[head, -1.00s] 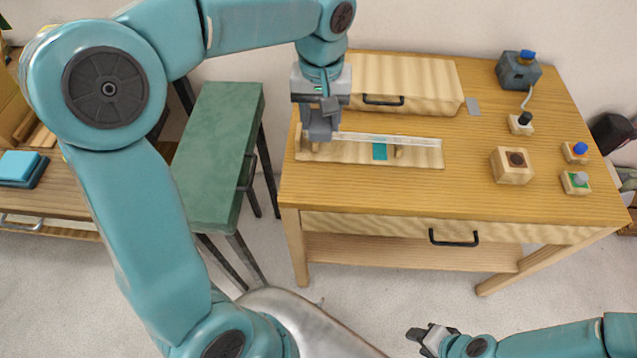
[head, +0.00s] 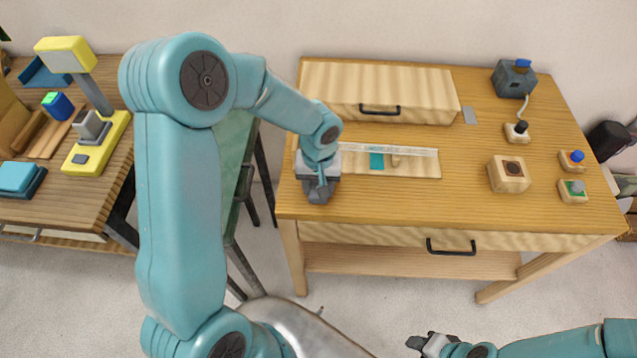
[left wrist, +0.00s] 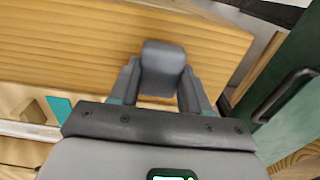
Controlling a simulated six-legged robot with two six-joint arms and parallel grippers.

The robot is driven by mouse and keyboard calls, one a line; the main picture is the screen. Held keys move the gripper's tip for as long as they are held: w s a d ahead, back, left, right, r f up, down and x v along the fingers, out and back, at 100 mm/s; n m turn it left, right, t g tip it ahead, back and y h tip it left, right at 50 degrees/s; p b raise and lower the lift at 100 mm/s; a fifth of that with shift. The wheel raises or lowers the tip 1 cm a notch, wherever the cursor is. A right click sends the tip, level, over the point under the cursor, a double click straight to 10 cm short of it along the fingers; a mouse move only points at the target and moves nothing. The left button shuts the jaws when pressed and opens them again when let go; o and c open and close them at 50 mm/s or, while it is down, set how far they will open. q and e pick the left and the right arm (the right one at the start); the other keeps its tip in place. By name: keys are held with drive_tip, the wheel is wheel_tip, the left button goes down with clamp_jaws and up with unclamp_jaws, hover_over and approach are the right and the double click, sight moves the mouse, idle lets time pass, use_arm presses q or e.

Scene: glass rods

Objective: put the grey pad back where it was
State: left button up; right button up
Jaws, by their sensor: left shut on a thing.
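My left gripper (head: 318,190) is over the left front part of the wooden table, just left of the rod stand. In the left wrist view, my left gripper (left wrist: 163,88) is shut on a grey rounded block, the grey pad (left wrist: 163,66), with bare table top beyond it. A flat light-grey square (head: 469,115) lies on the table right of the wooden box. The clear glass rod (head: 415,151) lies along the wooden stand (head: 425,170), which has a teal patch (head: 376,160). My right gripper (head: 430,342) is low at the bottom, away from the table; its jaws are unclear.
The wooden box with a black handle (head: 425,93) stands at the back. The table's front middle is clear.

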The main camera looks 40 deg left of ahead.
use_arm(q)
drive_tip(key=shift+s, duration=0.15)
drive_tip(key=shift+f, duration=0.15)
drive_tip(key=o, duration=0.9)
drive_tip(key=shift+o, duration=0.2)
drive_tip(key=shift+w+r, duration=0.2)
drive_tip(key=shift+r, duration=0.45)
wheel_tip(320, 180, up, 11)
drive_tip(key=shift+s, duration=0.15)
